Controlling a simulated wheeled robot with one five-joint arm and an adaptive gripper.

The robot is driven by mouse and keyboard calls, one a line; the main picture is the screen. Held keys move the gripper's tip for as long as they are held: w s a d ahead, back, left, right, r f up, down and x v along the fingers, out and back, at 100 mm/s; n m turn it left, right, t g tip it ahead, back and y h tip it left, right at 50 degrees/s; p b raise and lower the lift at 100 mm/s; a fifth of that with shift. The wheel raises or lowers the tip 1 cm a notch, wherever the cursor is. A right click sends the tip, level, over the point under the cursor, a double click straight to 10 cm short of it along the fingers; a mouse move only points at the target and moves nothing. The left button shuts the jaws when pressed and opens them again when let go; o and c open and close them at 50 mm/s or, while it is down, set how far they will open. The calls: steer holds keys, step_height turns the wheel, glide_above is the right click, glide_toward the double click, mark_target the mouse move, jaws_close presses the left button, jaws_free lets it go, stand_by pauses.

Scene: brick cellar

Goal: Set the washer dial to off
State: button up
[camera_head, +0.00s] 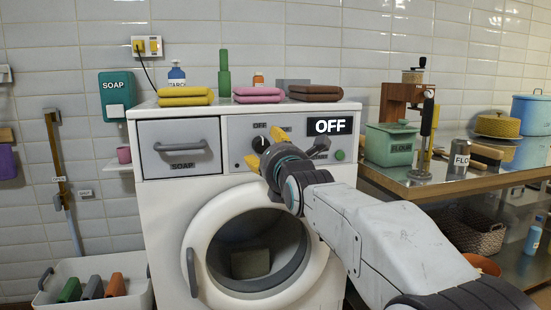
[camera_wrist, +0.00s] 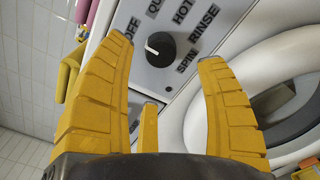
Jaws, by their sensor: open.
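The white washer (camera_head: 160,210) stands against the tiled wall. Its dark round dial (camera_head: 260,144) is on the front panel; in the wrist view the dial (camera_wrist: 168,47) shows a white pointer mark on its left, on the side of the OFF label. QU..., HOT, RINSE and SPIN labels surround it. A display (camera_head: 330,126) on the panel reads OFF. My gripper (camera_head: 265,148) is open in front of the panel. In the wrist view its yellow fingers (camera_wrist: 164,50) spread either side of the dial, with no contact visible.
The washer's round door (camera_head: 200,235) is below the panel. A soap drawer (camera_head: 180,149) is left of the dial. Folded towels (camera_head: 184,97) and bottles stand on top. A work table (camera_head: 435,180) with a flour tin is to the right. A white bin (camera_head: 75,272) is at lower left.

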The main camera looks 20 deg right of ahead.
steer(key=shift+s, duration=2.3)
steer(key=s+r+m+g+p, duration=0.3)
steer(key=s+m+g+p, duration=0.4)
steer(key=s+m+p, duration=0.6)
steer(key=s+r+m+g+p, duration=0.3)
steer(key=s+m+g+p, duration=0.4)
steer(key=s+m+p, duration=0.7)
steer(key=s+p, duration=0.6)
steer(key=p, duration=0.6)
steer(key=shift+s+r+g, duration=0.15)
steer(key=shift+r+g, duration=0.15)
steer(key=shift+r, duration=0.1)
